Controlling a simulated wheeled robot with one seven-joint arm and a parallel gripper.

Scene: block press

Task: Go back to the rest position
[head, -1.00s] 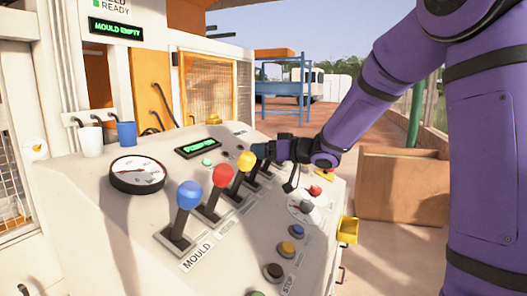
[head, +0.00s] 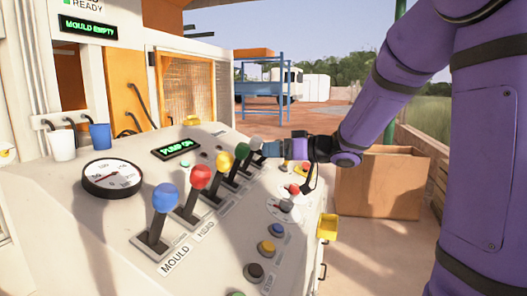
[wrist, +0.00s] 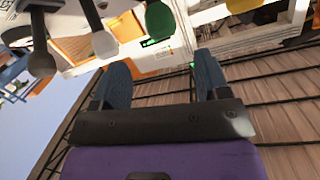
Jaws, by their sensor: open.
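My gripper (head: 268,148) is at the far end of the lever row on the white control panel (head: 100,215), close to the grey-knobbed lever (head: 256,144). In the wrist view its two blue fingers (wrist: 162,85) are spread apart with nothing between them. The row also has blue (head: 165,197), red (head: 200,176), yellow (head: 225,160) and green (head: 242,151) knobs. In the wrist view the green knob (wrist: 159,20) and the grey knob (wrist: 104,44) hang beyond the fingertips. I cannot tell in the head view whether a finger touches the grey knob.
The panel carries a round gauge (head: 112,177), a green display reading "PUMP ON" (head: 177,149) and several push buttons. A yellow box (head: 327,227) sticks out from its right side. A brown box (head: 382,182) stands on the ground at right. Two cups stand at the left.

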